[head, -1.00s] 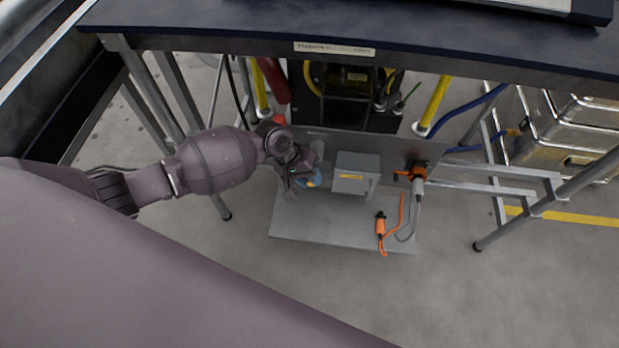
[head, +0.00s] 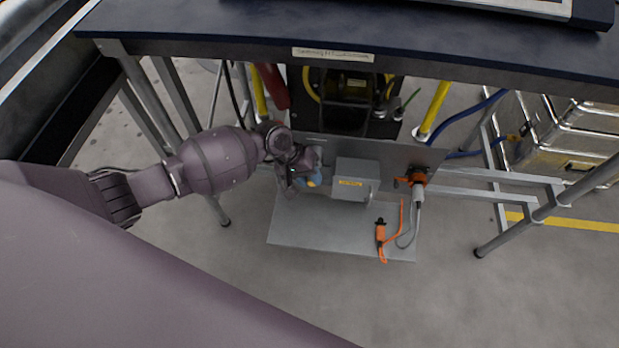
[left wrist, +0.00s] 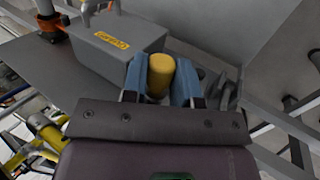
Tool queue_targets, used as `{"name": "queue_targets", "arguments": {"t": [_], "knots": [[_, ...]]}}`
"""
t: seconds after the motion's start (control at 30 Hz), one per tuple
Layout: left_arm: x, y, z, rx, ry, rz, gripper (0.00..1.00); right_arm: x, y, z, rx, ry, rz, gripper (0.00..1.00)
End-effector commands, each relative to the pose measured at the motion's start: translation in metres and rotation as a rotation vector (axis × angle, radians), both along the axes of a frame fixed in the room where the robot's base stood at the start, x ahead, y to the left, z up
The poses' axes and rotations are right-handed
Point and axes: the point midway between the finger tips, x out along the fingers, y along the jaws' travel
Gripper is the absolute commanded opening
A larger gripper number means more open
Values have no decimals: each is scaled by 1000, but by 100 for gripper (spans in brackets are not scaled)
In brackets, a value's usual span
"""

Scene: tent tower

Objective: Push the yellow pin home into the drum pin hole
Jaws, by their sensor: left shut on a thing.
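The yellow pin (left wrist: 160,75) sits between the two blue fingers of my left gripper (left wrist: 162,84) in the left wrist view. The gripper is shut on it, and its rounded yellow end faces the camera. In the head view my left gripper (head: 308,181) is low over the left part of the grey plate, left of the grey box, with a small yellow patch of the pin (head: 312,184) showing. The drum and its pin hole cannot be made out clearly; the gripper covers that area. My right gripper is not in view.
The grey box (head: 351,178) with a yellow label stands close right of the gripper. An orange connector (head: 417,177) with a cable and an orange tool (head: 380,233) are farther right on the plate (head: 320,236). The dark tabletop (head: 430,35) overhangs behind; its legs flank the plate.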

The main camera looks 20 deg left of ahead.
Motion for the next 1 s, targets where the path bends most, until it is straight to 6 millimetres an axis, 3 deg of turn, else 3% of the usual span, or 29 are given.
{"name": "queue_targets", "arguments": {"t": [0.97,1.0], "knots": [[18,6,-1,1,1,-1,0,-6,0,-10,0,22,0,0],[19,6,0,1,1,-1,29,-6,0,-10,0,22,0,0]]}}
